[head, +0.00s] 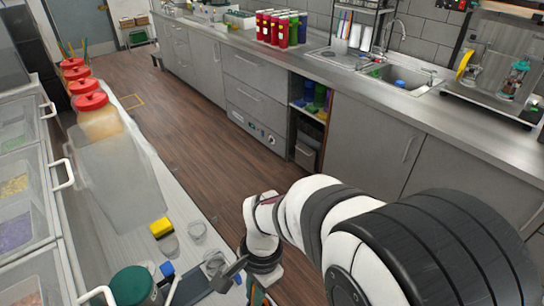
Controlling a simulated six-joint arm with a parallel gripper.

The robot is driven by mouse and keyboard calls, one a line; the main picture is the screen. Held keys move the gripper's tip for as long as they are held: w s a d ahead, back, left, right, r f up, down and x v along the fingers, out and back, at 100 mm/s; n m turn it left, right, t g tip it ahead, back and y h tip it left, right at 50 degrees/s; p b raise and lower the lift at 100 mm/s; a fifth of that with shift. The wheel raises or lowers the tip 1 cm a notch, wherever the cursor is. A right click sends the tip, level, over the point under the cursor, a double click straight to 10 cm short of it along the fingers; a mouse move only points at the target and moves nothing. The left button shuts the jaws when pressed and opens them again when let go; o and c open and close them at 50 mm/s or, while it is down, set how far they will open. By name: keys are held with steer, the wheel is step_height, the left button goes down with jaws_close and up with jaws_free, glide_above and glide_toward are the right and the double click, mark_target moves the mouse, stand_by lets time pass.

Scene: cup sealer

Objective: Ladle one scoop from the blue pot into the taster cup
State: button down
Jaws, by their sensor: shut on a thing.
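My gripper (232,274) is at the bottom centre, above the near end of the light counter. I cannot tell which is the taster cup. I cannot make out the blue pot or the ladle; small blue pieces (167,269) lie left of my gripper.
A green-lidded container (132,286) stands at the bottom left. Red-lidded jars (90,102) line the counter's far end. A steel counter with a sink (395,78) runs along the right.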

mark_target(254, 285)
steer(key=shift+f, duration=1.35)
steer(key=shift+r, duration=3.4)
